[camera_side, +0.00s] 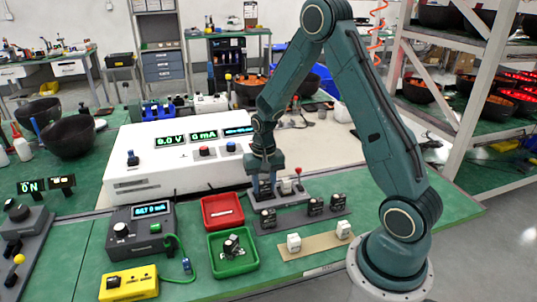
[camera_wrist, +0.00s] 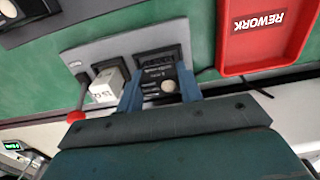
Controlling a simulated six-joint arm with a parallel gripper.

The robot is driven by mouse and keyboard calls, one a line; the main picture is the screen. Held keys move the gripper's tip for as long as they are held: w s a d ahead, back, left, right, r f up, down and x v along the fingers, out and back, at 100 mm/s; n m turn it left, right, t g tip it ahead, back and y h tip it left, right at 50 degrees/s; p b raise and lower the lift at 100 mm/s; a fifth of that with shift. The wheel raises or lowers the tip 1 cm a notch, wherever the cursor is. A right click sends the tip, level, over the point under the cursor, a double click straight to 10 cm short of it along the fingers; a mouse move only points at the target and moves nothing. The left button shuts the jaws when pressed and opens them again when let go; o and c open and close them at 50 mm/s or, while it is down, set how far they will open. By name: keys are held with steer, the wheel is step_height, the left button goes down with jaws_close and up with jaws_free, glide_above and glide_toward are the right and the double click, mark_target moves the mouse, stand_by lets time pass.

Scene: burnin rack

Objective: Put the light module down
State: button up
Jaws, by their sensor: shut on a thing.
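My gripper (camera_wrist: 158,92) points down at the grey test fixture (camera_side: 291,197). It is shut on a black module (camera_wrist: 153,74) with a pale round disc on its face. The module is at the fixture's dark square socket; I cannot tell whether it is seated. In the side view my gripper (camera_side: 263,191) hides most of it. A white cube-shaped module (camera_wrist: 108,86) sits on the fixture beside it, and also shows in the side view (camera_side: 286,186). A red-knobbed lever (camera_wrist: 77,114) stands at the fixture's end.
A red tray (camera_wrist: 259,70) marked REWORK and a green tray (camera_side: 215,265) holding a dark module lie nearby. A grey rack (camera_side: 290,219) holds dark modules in front. A tan strip (camera_side: 317,241) carries two white cubes. A white instrument box (camera_side: 130,165) stands behind.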

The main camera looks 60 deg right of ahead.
mark_target(264, 182)
steer(key=shift+f, duration=0.15)
steer(key=o, duration=1)
step_height(264, 182, up, 12)
steer(key=shift+r, duration=0.2)
stand_by(0.5)
